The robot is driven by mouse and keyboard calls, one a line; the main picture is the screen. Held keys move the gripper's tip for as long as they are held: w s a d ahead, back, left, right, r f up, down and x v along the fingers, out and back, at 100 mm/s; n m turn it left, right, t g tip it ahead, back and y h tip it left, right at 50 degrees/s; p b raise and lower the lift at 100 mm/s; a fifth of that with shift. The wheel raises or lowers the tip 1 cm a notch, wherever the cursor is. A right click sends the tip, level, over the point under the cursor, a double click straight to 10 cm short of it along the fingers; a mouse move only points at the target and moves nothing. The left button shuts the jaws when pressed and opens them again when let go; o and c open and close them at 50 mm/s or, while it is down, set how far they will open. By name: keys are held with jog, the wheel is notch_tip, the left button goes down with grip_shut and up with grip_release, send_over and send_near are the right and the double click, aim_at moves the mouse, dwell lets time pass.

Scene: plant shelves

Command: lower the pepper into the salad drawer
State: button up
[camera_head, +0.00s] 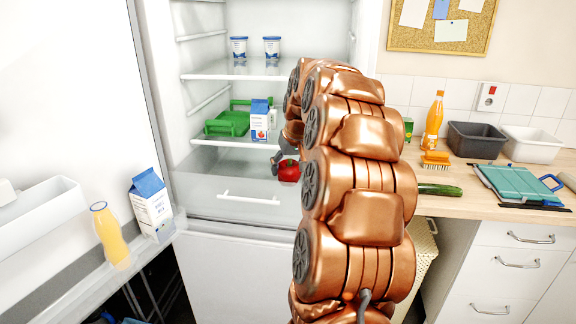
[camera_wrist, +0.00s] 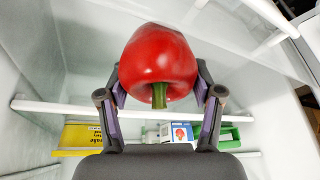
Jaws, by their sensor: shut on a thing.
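A red pepper (camera_head: 289,171) is in my gripper, at the right of the fridge's lower part. In the wrist view the pepper (camera_wrist: 158,62) sits between the two fingers of my gripper (camera_wrist: 160,88), its green stem facing the camera. The salad drawer (camera_head: 235,205) is at the bottom of the fridge compartment, with a pale front and a white handle. The pepper appears over or just inside its right part; its exact height is hard to tell. My gripper (camera_head: 279,160) is mostly hidden by my arm in the head view.
A green crate (camera_head: 228,122) and a milk carton (camera_head: 259,120) stand on the shelf above. Two blue-and-white cups (camera_head: 239,51) are higher up. The open fridge door at left holds a juice bottle (camera_head: 109,233) and a carton (camera_head: 151,204). A counter lies at right.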

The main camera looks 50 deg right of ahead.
aim_at(294, 170)
jog(key=shift+f+b, duration=1.75)
jog(key=shift+f, duration=1.75)
jog(key=shift+f+b, duration=0.3)
jog(key=shift+f, duration=0.35)
jog(key=o, duration=1.2)
jog(key=v, duration=1.2)
jog(key=shift+w, duration=0.1)
jog(key=shift+a, duration=0.1)
